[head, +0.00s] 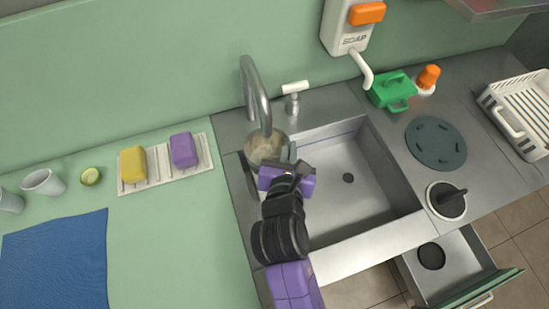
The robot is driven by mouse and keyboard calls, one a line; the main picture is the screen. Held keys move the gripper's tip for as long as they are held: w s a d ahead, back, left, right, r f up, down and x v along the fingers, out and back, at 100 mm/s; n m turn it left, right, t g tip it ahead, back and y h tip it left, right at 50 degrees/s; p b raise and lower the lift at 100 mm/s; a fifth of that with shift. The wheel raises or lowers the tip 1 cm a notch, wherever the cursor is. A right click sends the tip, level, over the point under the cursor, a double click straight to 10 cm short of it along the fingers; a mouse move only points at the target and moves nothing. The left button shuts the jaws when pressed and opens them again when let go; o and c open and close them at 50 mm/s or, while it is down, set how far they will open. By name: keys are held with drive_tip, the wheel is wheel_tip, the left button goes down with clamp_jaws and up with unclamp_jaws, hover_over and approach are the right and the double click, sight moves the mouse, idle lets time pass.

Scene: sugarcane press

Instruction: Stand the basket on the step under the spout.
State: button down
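A round, pale metal-and-beige vessel, which looks like the basket (265,146), shows under the end of the curved tap spout (259,96) at the sink's left rear corner. My gripper (284,158) reaches over the sink's left side, right against the basket's lower right edge in the picture. My purple and black wrist hides the near part of the basket. I cannot tell whether the fingers are closed on its rim. A narrow grey ledge, perhaps the step (246,185), runs along the sink's left side; the basket's underside is hidden, so I cannot tell what it rests on.
The sink basin (360,185) is empty. A green box (392,91), dark disc (436,143) and white rack (520,113) are at right. An open drawer (459,268) juts out below. Sponges sit on a tray (131,184) at left.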

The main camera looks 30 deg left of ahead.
wheel_tip(320, 180, down, 10)
drive_tip(key=shift+r+b, duration=0.2)
drive_tip(key=shift+b, duration=0.45)
drive_tip(key=c, duration=1.6)
unclamp_jaws()
drive_tip(key=v, duration=1.2)
drive_tip(key=shift+d, duration=0.1)
